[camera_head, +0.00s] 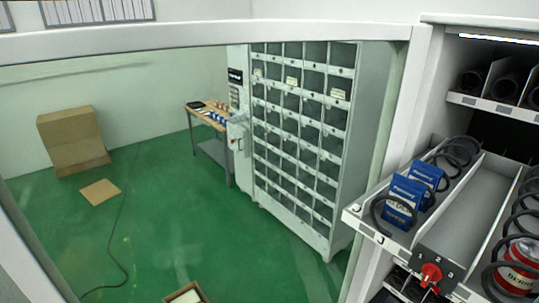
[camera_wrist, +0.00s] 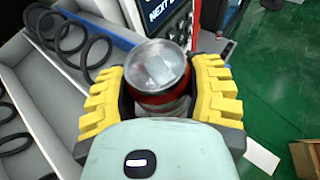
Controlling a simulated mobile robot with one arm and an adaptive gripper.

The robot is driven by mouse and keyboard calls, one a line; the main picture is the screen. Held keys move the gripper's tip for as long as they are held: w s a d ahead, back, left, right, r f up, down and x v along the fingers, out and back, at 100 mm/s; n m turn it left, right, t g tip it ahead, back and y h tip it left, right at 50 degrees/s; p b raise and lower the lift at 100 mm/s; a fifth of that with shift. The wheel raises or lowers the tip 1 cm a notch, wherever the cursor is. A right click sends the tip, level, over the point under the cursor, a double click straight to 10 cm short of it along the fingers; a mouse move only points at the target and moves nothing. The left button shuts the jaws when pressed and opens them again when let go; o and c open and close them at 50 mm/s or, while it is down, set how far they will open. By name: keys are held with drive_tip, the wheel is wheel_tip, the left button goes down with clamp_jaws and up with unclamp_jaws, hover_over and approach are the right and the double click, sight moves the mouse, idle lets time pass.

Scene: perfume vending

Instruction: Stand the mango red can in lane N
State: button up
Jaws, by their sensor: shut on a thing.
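In the wrist view my gripper (camera_wrist: 161,80) has its yellow ridged fingers closed on both sides of a red can (camera_wrist: 160,97). The can's silver lid faces the camera, and its lower part and print are hidden, so I cannot read its flavour. Coil lanes (camera_wrist: 70,45) lie to the left of the held can. My gripper is not in the head view. There, a pulled-out tray (camera_head: 470,195) at right has side-by-side lanes with black coils; I cannot make out a lane marked N. Another red can (camera_head: 519,262) stands in the coil of the right lane.
Blue packs (camera_head: 404,200) stand in the tray's left coil lane; the lane beside it is empty. A red knob (camera_head: 431,271) is on the tray front. A grey locker cabinet (camera_head: 305,140), a wooden table (camera_head: 205,115) and a cardboard box (camera_head: 73,140) stand beyond.

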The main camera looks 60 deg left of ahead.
drive_tip(key=shift+w+f+b, duration=0.1)
drive_tip(key=shift+f+b, duration=0.5)
drive_tip(key=shift+f, duration=1.15)
drive_tip(key=shift+f, duration=0.15)
drive_tip(key=o, duration=1)
